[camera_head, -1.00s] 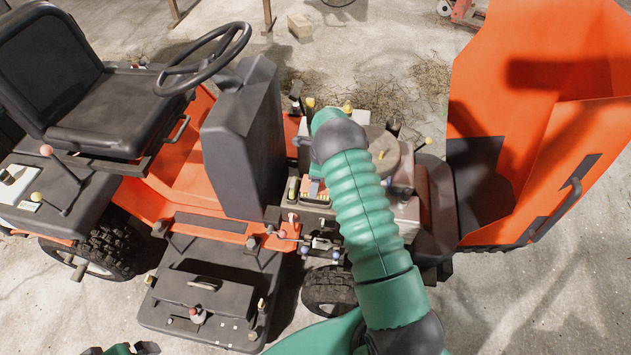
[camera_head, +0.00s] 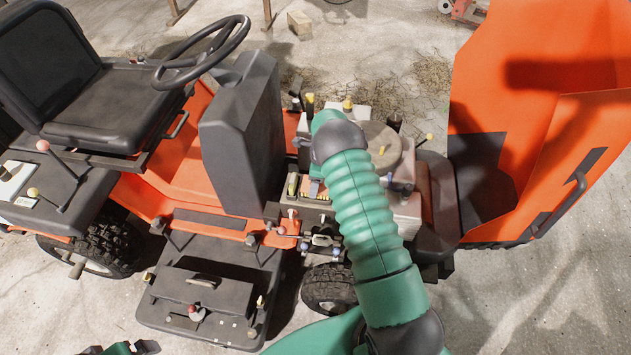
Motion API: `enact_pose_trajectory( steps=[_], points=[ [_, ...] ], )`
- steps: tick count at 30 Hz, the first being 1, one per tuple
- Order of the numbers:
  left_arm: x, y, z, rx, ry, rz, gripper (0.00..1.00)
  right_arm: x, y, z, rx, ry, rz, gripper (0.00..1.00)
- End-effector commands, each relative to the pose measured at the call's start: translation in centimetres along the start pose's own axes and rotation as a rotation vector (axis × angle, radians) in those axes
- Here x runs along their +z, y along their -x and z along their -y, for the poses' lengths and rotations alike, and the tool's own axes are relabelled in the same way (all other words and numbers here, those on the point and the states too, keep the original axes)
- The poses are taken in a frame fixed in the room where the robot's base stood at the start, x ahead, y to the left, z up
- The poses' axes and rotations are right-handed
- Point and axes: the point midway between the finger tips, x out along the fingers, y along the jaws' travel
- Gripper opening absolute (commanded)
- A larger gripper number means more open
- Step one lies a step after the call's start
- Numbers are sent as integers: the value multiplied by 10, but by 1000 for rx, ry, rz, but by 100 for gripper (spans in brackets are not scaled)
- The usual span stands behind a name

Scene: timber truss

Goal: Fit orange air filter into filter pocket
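My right arm reaches up from the bottom edge over the engine bay of an orange ride-on mower. Its green forearm and dark wrist hide most of my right gripper; a small grey-green part (camera_head: 316,186) shows below the wrist, and I cannot tell whether it holds anything. At the bottom left edge only a green and dark bit of my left arm or gripper (camera_head: 122,349) shows. I cannot make out the orange air filter or the filter pocket. The engine's round grey cover (camera_head: 381,152) shows just right of my wrist.
The raised orange hood (camera_head: 540,130) stands at the right. The dark dash column (camera_head: 242,135), steering wheel (camera_head: 205,52) and seat (camera_head: 110,110) are at the left. The black mower deck (camera_head: 205,305) lies below. Several small levers and knobs surround the engine. Concrete floor at lower right is clear.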

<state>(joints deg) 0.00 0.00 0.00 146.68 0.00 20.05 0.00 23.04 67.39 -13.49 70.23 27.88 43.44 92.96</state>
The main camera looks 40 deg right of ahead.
Motion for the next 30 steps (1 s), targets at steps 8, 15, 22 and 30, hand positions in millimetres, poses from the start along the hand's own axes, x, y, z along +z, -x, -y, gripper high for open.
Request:
enact_pose_trajectory(
  steps=[8,15,22,30],
  points=[
    [1,-2,0,0,0,0,100,0,-4,0,0,0,0,84],
    [1,-2,0,0,0,0,100,0,-4,0,0,0,0,92],
    [0,-1,0,0,0,0,100,0,7,0,-1,0,0,92],
    [-1,5,0,0,0,0,100,0,78,2,-4,1,1,92]
  ],
)
